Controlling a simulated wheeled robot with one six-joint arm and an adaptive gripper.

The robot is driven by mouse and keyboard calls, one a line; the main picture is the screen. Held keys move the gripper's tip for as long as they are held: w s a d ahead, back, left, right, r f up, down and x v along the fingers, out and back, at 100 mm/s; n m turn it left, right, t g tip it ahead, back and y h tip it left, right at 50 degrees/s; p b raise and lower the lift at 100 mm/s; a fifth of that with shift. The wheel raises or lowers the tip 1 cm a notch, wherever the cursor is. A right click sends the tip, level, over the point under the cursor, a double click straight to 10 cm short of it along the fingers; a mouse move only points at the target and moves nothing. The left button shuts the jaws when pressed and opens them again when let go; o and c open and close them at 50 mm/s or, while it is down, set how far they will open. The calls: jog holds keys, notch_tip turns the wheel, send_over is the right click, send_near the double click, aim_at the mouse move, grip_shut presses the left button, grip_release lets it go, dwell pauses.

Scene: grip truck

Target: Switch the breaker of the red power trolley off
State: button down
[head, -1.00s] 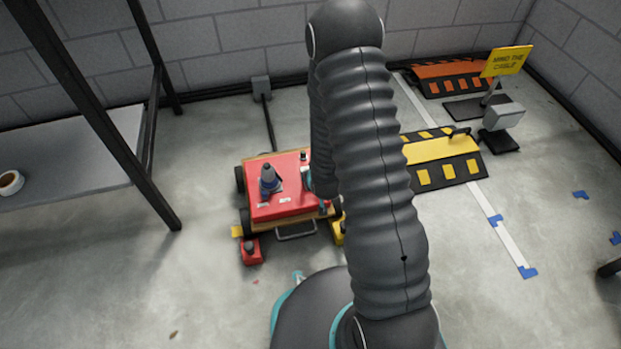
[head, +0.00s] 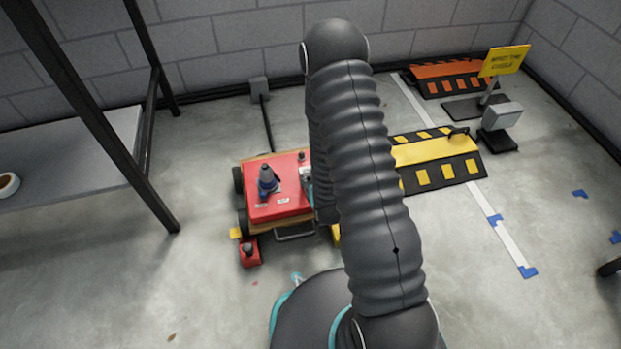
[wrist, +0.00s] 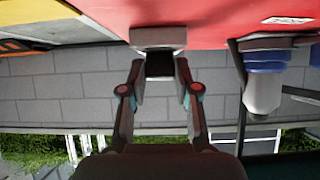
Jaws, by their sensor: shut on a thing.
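The red power trolley (head: 285,199) stands on the floor left of my arm in the head view. Its red top also fills the upper edge of the wrist view (wrist: 210,12). My gripper (wrist: 160,75) is at the trolley's top. Its fingers are on both sides of a black block under a light grey housing, which looks like the breaker handle (wrist: 160,66), and are shut on it. The handle's exact position is hard to read. In the head view my arm hides most of the gripper and the trolley's right side.
A blue-grey cone-shaped plug (head: 267,182) stands on the trolley top. A small red block (head: 249,252) is at its front left corner. A yellow-black cable ramp (head: 440,160) and a yellow sign (head: 505,61) are to the right. A shelf (head: 90,165) stands left.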

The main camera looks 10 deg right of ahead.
jog(key=c, duration=0.8)
grip_release()
jog(key=shift+c, duration=0.2)
notch_tip(320, 180, up, 10)
jog(key=shift+f, duration=0.1)
